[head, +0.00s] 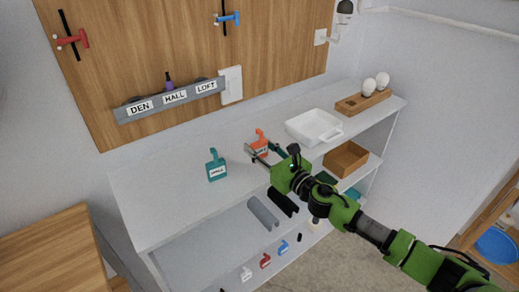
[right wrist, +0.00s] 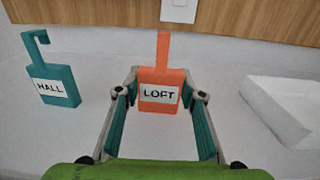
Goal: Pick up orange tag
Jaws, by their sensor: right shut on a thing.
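The orange tag (head: 260,137) stands upright on the white shelf top (head: 160,195). In the right wrist view the orange tag (right wrist: 158,80) shows a LOFT label and an upright stem. My right gripper (head: 262,150) reaches it from the front right. In the right wrist view the right gripper (right wrist: 160,85) has one finger on each side of the tag's body and is shut on it. I cannot tell whether the tag is touching the shelf or slightly off it. My left gripper is not in view.
A teal HALL tag (head: 216,167) stands left of the orange one, and a white tray (head: 314,127) lies to the right. A wooden holder (head: 362,101) with white bulbs is farther right. A grey rail (head: 170,98) labelled DEN, HALL, LOFT hangs on the wooden wall panel.

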